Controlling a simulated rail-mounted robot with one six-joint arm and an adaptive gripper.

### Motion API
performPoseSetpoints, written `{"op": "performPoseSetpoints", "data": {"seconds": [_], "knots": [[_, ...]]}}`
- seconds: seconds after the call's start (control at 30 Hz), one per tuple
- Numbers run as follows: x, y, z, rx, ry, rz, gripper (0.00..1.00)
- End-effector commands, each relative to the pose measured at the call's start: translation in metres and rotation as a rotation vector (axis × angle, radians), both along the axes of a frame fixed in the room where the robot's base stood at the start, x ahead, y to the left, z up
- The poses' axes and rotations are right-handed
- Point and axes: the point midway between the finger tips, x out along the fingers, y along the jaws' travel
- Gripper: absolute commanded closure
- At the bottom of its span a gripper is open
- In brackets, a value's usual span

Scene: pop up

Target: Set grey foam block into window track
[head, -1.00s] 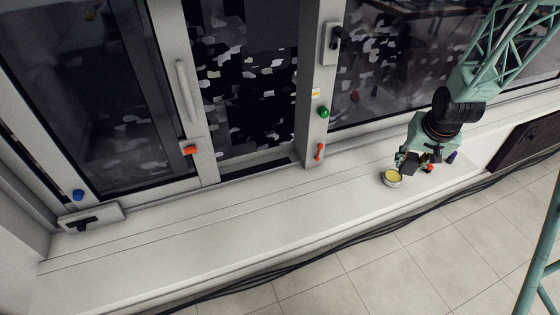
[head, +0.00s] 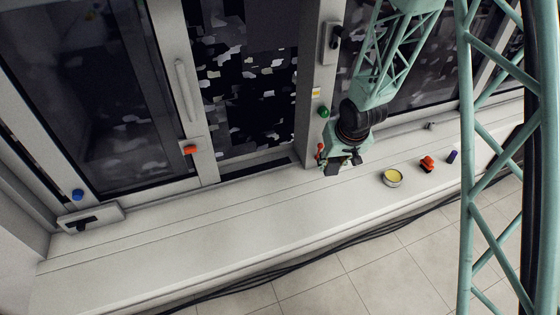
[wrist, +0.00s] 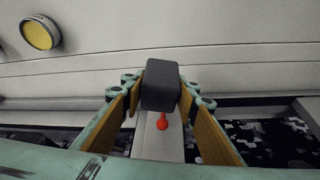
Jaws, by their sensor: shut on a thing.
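The grey foam block (wrist: 161,84) is dark and box-shaped. In the wrist view it sits between the yellow-padded fingers of my gripper (head: 336,166), which is shut on it. In the head view my gripper is above the sill near the base of the window post, right of the open window section. The window track (head: 256,168) shows as a dark slot at the foot of that section, to the left of my gripper. The block is apart from the track. My gripper partly hides the foot of the post.
A red handle (wrist: 162,122) is close by the block in the wrist view. A yellow-topped tin (head: 392,177), a red-orange object (head: 427,164) and a purple object (head: 452,156) stand on the sill to the right. The sill (head: 200,235) is clear to the left.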

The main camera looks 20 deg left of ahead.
Motion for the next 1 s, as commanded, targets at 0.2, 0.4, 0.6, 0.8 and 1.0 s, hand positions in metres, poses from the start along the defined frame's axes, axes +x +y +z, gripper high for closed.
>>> {"op": "performPoseSetpoints", "data": {"seconds": [0.2,0.4,0.6,0.8,1.0], "knots": [[-0.025,0.057,-0.011,0.0,0.002,0.102,0.78],[-0.046,0.098,-0.02,0.003,0.003,0.178,0.78],[-0.058,0.119,-0.024,0.004,0.003,0.218,0.78],[-0.061,0.124,-0.025,0.004,0.004,0.23,0.78],[-0.061,0.124,-0.025,0.004,0.003,0.228,0.78]]}}
